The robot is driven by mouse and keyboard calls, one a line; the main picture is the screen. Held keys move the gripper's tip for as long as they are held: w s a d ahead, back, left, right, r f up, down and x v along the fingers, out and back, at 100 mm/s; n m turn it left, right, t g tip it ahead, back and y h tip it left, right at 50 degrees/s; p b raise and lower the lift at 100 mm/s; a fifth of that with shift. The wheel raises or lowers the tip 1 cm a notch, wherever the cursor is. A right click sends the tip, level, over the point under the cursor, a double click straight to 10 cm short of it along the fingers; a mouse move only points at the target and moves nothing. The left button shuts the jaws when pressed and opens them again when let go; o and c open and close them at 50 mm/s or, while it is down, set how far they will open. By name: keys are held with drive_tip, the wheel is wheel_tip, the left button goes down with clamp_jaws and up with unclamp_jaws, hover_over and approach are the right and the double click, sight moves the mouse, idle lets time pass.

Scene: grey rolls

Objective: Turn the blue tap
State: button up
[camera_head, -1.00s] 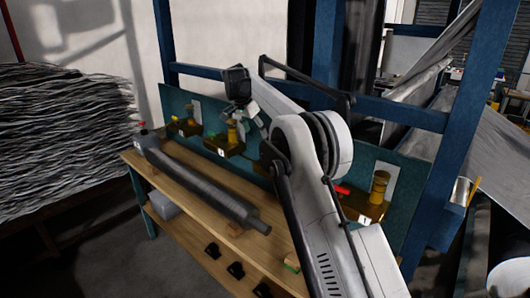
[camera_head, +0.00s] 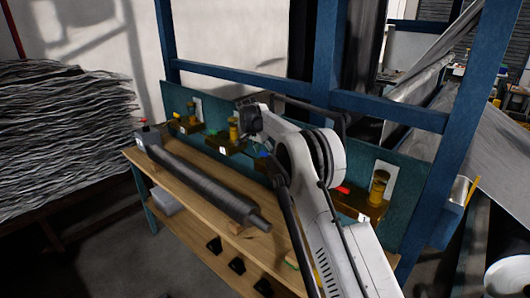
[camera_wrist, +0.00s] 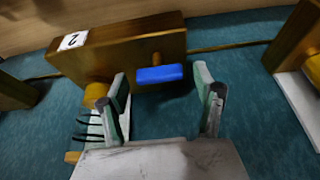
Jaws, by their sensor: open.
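The blue tap (camera_wrist: 160,74) shows in the wrist view as a short blue handle on a brass stem, on the side of a brass block (camera_wrist: 125,48) with a white label "2". My gripper (camera_wrist: 165,92) is open and empty. Its two green-lined fingers stand apart, one to the left of and below the tap, the other just to its right. The handle appears between and a little beyond the fingertips; I cannot tell whether they touch it. In the head view the fingers are hidden by my arm.
A teal panel (camera_wrist: 230,65) lies behind the block. Another brass block (camera_wrist: 297,38) is at the right of the wrist view. In the head view, a red tap (camera_head: 342,190) is right of my arm, and a grey roll (camera_head: 200,182) lies on the wooden bench.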

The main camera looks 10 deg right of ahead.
drive_tip(key=c, duration=1.2)
drive_tip(key=shift+o, duration=0.2)
drive_tip(key=shift+n+b, duration=0.3)
drive_tip(key=shift+b, duration=0.05)
drive_tip(key=n+b, duration=0.1)
drive_tip(key=n+t+y+b, duration=0.1)
drive_tip(key=n+b, duration=0.1)
drive_tip(key=shift+d+f+n, duration=0.15)
drive_tip(key=shift+f+n, duration=0.05)
drive_tip(key=shift+n, duration=0.1)
drive_tip(key=n+y+b, duration=0.1)
drive_tip(key=n, duration=0.1)
drive_tip(key=n+b, duration=0.1)
drive_tip(key=n, duration=0.1)
drive_tip(key=shift+r+t+y+b, duration=0.1)
drive_tip(key=shift+t+y+b, duration=0.25)
drive_tip(key=shift+t+y, duration=0.05)
drive_tip(key=n+y, duration=0.1)
drive_tip(key=n, duration=0.1)
drive_tip(key=n+b, duration=0.1)
drive_tip(key=n, duration=0.1)
drive_tip(key=shift+d+n+y, duration=0.1)
drive_tip(key=shift+n+y, duration=0.3)
drive_tip(key=shift+r+n+g+y, duration=0.1)
drive_tip(key=shift+n+g+y, duration=0.4)
drive_tip(key=shift+n, duration=1.6)
drive_tip(key=shift+y, duration=0.3)
